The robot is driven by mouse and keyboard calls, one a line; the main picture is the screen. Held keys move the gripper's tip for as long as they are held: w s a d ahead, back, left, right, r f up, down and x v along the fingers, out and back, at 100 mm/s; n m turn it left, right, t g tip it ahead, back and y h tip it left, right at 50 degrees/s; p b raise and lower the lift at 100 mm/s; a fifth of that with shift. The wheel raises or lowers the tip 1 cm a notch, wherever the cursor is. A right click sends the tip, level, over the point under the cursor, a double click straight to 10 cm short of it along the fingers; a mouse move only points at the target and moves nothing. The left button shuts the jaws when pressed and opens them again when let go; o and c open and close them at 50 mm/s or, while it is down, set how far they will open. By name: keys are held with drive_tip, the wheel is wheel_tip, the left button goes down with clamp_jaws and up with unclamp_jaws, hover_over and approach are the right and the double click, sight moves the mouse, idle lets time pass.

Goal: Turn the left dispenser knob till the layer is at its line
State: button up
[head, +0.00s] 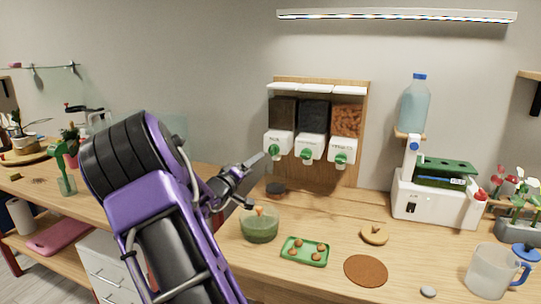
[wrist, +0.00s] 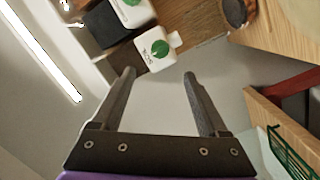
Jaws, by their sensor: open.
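The wooden-backed dispenser (head: 319,82) has three bins above white outlets with green knobs. The left knob (head: 274,152) is under the bin of dark brown material; in the wrist view it (wrist: 160,48) lies just beyond my fingertips, roughly between their lines. My gripper (head: 256,180) is open and empty in front of the left outlet, and its fingers (wrist: 158,78) appear apart from the knob. A small round container (head: 276,189) with dark contents stands below the left outlet; it also shows in the wrist view (wrist: 236,14). I cannot make out its line.
A green glass bowl (head: 259,229) holding an orange-topped thing stands in front of the container. A green tray (head: 304,252) with several brown pieces and a brown disc (head: 366,271) lie nearer. A white machine (head: 438,199) stands right. The counter between tray and dispenser is mostly clear.

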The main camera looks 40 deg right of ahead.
sight(271, 152)
drive_tip(key=x, duration=1.1)
drive_tip(key=shift+w+d+b, duration=0.1)
drive_tip(key=shift+d+b, duration=0.25)
drive_tip(key=shift+c, duration=0.4)
clamp_jaws()
